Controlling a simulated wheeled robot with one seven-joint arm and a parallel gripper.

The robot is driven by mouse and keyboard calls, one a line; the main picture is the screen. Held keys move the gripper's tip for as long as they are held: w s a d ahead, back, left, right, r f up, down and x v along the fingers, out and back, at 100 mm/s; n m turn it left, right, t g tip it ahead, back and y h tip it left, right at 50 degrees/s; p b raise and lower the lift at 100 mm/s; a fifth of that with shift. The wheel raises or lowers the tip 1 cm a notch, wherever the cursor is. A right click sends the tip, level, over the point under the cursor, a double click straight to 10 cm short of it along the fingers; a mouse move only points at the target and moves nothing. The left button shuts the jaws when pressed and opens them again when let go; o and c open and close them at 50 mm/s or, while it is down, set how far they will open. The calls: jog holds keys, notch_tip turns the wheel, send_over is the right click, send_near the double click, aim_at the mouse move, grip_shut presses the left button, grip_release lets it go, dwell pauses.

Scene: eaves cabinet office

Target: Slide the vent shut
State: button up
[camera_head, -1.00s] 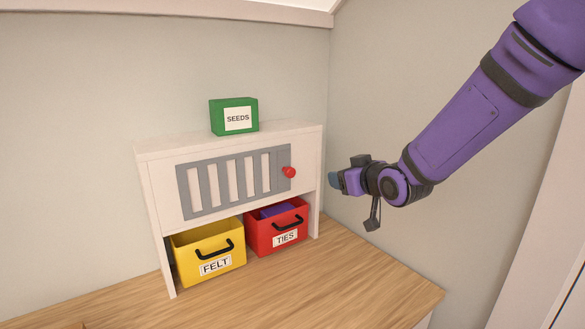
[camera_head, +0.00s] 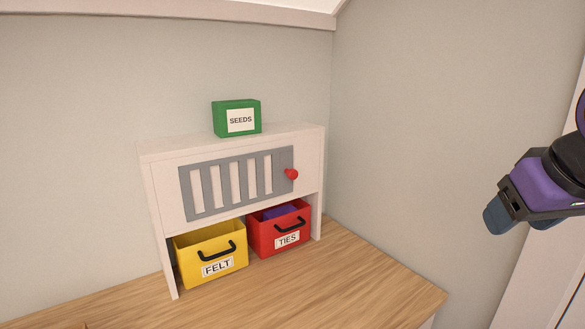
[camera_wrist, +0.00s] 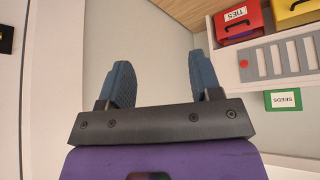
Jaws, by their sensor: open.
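The vent (camera_head: 238,183) is a grey slotted plate on the front of a white cabinet (camera_head: 160,200). Pale bars or gaps show through its slots. A red knob (camera_head: 291,174) sits at its right end. In the wrist view the vent (camera_wrist: 285,57) and its red knob (camera_wrist: 243,64) appear at the right, upside down. My gripper (camera_head: 497,216) is at the right edge of the head view, well to the right of the cabinet. In the wrist view its two blue fingers (camera_wrist: 160,78) stand apart with nothing between them.
A green SEEDS box (camera_head: 236,117) stands on the cabinet. A yellow FELT bin (camera_head: 210,253) and a red TIES bin (camera_head: 279,229) sit below the vent. The wooden desk top (camera_head: 330,278) in front is mostly clear. A wall rises right of the cabinet.

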jog(key=shift+g, duration=0.5)
jog(key=s, duration=0.4)
jog(key=shift+s+d+f, duration=0.15)
jog(key=shift+s+d, duration=0.05)
jog(key=shift+d, duration=0.1)
dwell(1.5)
